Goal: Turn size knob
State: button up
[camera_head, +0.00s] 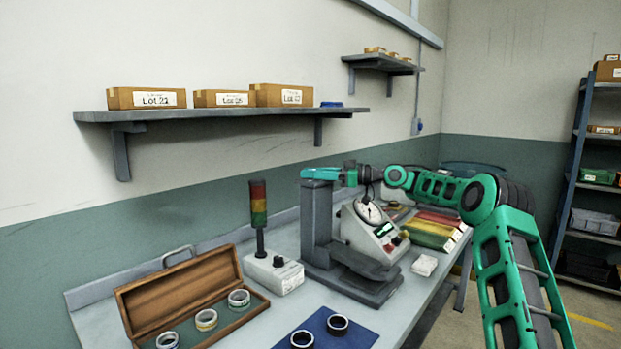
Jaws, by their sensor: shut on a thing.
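The ring grinder stands on the bench, with a grey column (317,222), a teal head (318,173) on top and a grey base (350,277). My green arm reaches in from the right. My dark gripper (347,173) is at the right end of the teal head, level with it, and is shut on a small part there. The gripper's own body hides this part, so I cannot make out the size knob's shape or how far it is turned. A round white dial (368,212) and a sloped console (372,238) with coloured buttons sit just below my gripper.
A signal tower (258,212) rises from a white box (274,272) left of the grinder. An open wooden case (178,290) holds rings; dark rings lie on a blue mat (352,342). A shelf (220,114) with boxes hangs above.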

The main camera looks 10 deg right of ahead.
jog(key=shift+w+d+r+n+g+y, duration=0.2)
jog(key=shift+r+n+g+y, duration=0.1)
jog(key=shift+n+g, duration=0.3)
dwell(0.4)
jog(key=o, duration=1)
jog(key=shift+f, duration=0.1)
jog(key=shift+o, duration=0.2)
jog(key=shift+a+f, duration=0.1)
jog(key=v, duration=1.1)
jog(key=shift+w, duration=0.35)
jog(key=shift+s, duration=0.1)
